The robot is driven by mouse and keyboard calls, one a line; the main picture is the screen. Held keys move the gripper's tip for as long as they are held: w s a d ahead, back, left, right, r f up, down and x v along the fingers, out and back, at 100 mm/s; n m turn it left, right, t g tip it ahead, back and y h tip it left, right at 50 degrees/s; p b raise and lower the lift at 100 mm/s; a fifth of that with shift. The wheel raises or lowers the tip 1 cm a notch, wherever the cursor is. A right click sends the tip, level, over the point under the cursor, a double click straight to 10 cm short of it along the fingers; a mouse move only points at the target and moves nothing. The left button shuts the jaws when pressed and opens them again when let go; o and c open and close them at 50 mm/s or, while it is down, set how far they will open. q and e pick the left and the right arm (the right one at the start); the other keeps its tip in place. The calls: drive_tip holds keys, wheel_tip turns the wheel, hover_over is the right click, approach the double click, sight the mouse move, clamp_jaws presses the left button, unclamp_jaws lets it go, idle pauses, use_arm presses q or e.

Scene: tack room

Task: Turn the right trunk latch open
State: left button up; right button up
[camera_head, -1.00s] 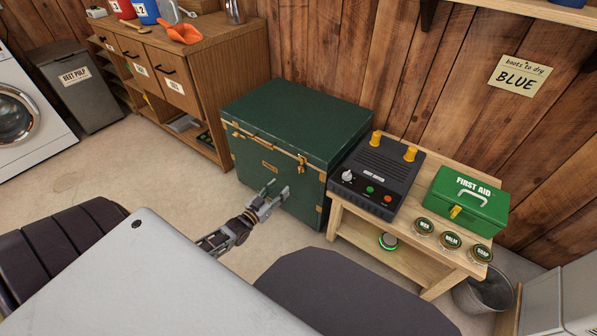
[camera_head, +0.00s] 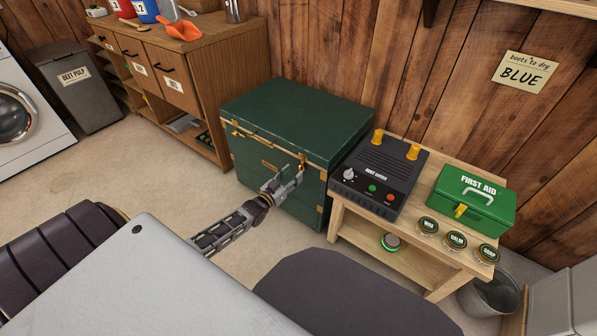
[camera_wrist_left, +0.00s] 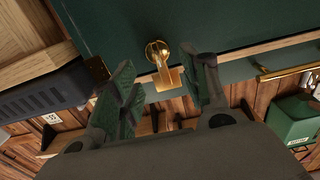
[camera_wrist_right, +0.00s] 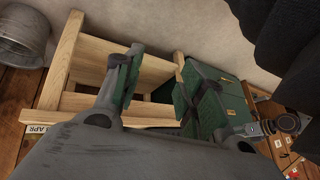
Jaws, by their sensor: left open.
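The green trunk (camera_head: 280,110) stands closed on the floor with brass fittings on its front. The right latch (camera_head: 301,168) is a small brass piece below the lid edge at the right, partly covered by my gripper. In the left wrist view the latch (camera_wrist_left: 160,62) shows a round knob with a flat tab. My left gripper (camera_head: 287,182) is open at the trunk's front. Its fingers lie on either side of the latch, with visible gaps and no clear contact. My right gripper (camera_wrist_right: 158,75) is open and empty, away from the latch; it is outside the head view.
A wooden bench (camera_head: 338,222) stands just right of the trunk, carrying a boot dryer (camera_head: 377,172), a first aid box (camera_head: 473,200) and round tins. A wooden cabinet (camera_head: 210,80) stands to the left. The floor before the trunk is clear.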

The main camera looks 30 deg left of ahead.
sight(300, 168)
use_arm(q)
drive_tip(key=shift+w+d+b, duration=0.1)
drive_tip(key=shift+w+b, duration=0.2)
drive_tip(key=shift+w, duration=0.5)
drive_tip(key=shift+w+b, duration=0.4)
drive_tip(key=shift+w, duration=0.6)
drive_tip(key=shift+w+d, duration=0.1)
drive_tip(key=shift+w, duration=0.35)
use_arm(e)
drive_tip(key=f, duration=0.3)
drive_tip(key=shift+a+f+t, duration=0.25)
drive_tip(key=shift+f+t, duration=0.05)
drive_tip(key=shift+t, duration=0.1)
drive_tip(key=shift+s, duration=0.1)
